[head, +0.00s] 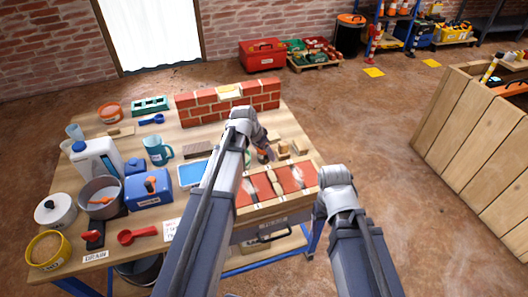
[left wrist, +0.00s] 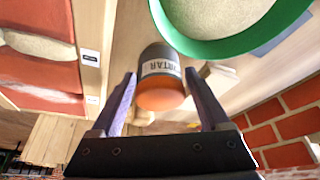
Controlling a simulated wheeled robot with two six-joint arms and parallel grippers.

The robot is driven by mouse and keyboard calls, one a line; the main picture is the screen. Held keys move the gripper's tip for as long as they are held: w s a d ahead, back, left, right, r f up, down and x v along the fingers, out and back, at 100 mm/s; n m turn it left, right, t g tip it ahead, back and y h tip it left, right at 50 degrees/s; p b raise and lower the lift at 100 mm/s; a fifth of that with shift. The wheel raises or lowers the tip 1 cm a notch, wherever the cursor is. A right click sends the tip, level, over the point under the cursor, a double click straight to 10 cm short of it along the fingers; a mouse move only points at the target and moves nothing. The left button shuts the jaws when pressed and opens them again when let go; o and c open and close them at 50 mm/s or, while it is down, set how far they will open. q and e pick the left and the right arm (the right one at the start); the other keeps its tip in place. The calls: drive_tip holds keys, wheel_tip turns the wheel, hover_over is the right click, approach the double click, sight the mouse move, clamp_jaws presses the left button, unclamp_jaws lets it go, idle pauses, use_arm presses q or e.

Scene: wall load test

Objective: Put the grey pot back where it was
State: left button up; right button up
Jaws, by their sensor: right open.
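The grey pot (left wrist: 158,60), labelled MORTAR and with an orange end, is between the two fingers of my left gripper (left wrist: 160,82) in the left wrist view. My right gripper (head: 322,206) is at the bench's right front corner beside the brick panel. Its fingers are mostly hidden behind my wrist; it is open, with nothing seen in it.
A green-rimmed tub (left wrist: 235,40) is close beside the pot. A low brick wall (head: 228,103) stands at the bench's back. A brick panel (head: 300,177) lies in front. A blue tray (head: 190,176), blue box (head: 149,190) and several containers crowd the left side.

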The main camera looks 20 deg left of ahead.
use_arm(q)
drive_tip(key=shift+o, duration=0.8)
drive_tip(key=shift+r, duration=0.2)
drive_tip(key=p+v, duration=1.1)
drive_tip(key=v, duration=0.1)
idle(0.7)
